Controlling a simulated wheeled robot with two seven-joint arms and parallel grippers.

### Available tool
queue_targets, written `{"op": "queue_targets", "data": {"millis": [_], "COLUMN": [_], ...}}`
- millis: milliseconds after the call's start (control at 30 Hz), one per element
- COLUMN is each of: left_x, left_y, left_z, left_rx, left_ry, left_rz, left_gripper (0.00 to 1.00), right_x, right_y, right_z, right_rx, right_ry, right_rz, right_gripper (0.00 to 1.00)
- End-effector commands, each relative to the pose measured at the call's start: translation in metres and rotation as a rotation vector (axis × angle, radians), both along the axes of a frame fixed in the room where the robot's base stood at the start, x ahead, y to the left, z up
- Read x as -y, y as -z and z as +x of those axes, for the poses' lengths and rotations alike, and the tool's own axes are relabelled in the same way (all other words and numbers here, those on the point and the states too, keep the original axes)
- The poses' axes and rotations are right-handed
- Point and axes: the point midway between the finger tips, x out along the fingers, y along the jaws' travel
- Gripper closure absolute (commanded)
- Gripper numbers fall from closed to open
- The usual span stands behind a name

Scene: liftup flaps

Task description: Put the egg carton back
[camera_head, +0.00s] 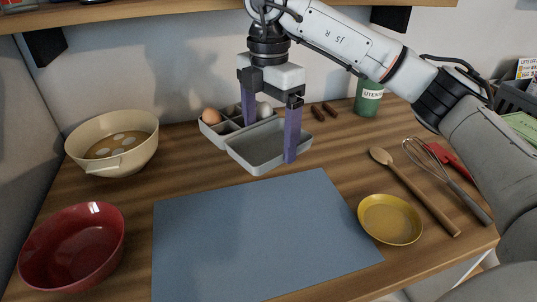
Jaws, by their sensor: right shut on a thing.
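The grey egg carton (222,134) stands open at the back of the wooden counter. A brown egg (211,116) and a pale egg (264,110) sit in its divided compartments. Its shallow grey lid (240,152) lies open toward the front, next to the compartments. My right gripper (270,138) points down from above, with its two purple fingers wide apart across the carton. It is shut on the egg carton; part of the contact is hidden. My left gripper is not in view.
A blue mat (255,235) covers the middle front. A cream pot (113,160) and red bowl (72,245) stand left. A yellow dish (390,219), wooden spoon (415,190), whisk (450,180) and green utensil jar (369,98) are right. A shelf (170,12) overhangs the back.

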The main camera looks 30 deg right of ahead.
Motion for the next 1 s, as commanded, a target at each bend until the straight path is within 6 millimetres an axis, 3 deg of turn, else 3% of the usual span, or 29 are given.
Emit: {"op": "queue_targets", "data": {"millis": [233, 500, 933, 967, 1000], "left_x": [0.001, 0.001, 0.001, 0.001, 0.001], "left_y": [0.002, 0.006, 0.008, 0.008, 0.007], "left_z": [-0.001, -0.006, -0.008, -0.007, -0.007], "left_rx": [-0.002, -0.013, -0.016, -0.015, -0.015], "left_ry": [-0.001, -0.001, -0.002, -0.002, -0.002], "left_rz": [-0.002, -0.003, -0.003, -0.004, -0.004], "left_gripper": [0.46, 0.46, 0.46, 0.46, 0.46], "right_x": [0.000, 0.001, 0.001, 0.001, 0.001], "right_y": [0.016, 0.055, 0.063, 0.064, 0.063], "right_z": [0.000, 0.000, 0.003, 0.003, 0.003], "right_rx": [0.000, -0.001, 0.001, 0.001, 0.001], "right_ry": [0.002, 0.003, 0.002, 0.002, 0.002], "right_rz": [0.001, 0.000, 0.001, 0.000, 0.000], "right_gripper": [0.35, 0.35, 0.35, 0.12, 0.06]}}
